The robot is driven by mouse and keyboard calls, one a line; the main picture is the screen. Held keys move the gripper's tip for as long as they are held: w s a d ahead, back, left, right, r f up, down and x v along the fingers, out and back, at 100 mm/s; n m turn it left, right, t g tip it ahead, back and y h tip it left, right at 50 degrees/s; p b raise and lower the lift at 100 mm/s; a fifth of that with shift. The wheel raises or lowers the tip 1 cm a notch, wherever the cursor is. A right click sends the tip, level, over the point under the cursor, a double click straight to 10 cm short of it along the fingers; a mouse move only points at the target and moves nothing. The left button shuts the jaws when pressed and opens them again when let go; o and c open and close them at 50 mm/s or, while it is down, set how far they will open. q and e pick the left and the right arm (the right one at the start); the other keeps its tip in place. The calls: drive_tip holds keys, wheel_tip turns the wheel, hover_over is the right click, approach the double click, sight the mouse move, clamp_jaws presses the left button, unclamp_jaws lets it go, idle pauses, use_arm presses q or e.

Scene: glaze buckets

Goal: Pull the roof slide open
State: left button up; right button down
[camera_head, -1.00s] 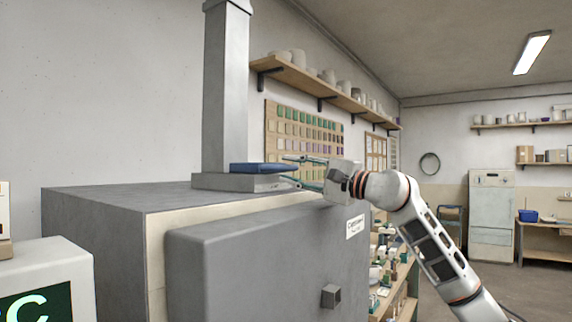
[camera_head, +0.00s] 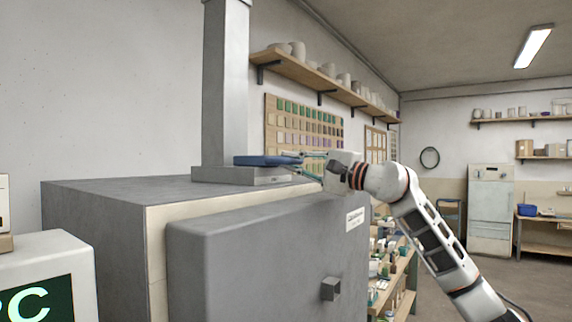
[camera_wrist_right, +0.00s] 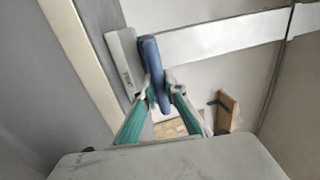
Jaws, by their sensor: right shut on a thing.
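The roof slide is a flat blue bar (camera_head: 266,161) at the foot of the grey chimney, just above the grey base block (camera_head: 240,176) on top of the kiln. Its near end sticks out to the right. My right gripper (camera_head: 302,162) is shut on that end, reaching in from the right. In the right wrist view the blue slide (camera_wrist_right: 151,58) runs down between the two green-sided fingers (camera_wrist_right: 160,92), its end held between their tips. My left gripper is not in view.
The grey kiln (camera_head: 265,255) stands directly below, with a square knob (camera_head: 330,289) on its front. The chimney (camera_head: 226,85) rises behind the slide. A wall shelf with pots (camera_head: 320,82) is beyond. A screen unit (camera_head: 45,278) stands at lower left. The floor at right is open.

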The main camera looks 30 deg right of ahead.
drive_tip(key=v, duration=0.3)
drive_tip(key=shift+d+r+b, duration=0.1)
drive_tip(key=shift+b, duration=0.3)
drive_tip(key=shift+s+d+r, duration=0.1)
drive_tip(key=shift+s+d, duration=0.05)
drive_tip(key=shift+s, duration=0.35)
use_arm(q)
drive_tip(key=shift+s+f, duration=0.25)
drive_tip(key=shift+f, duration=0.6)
use_arm(e)
drive_tip(key=c, duration=2.1)
unclamp_jaws()
drive_tip(key=shift+v, duration=6)
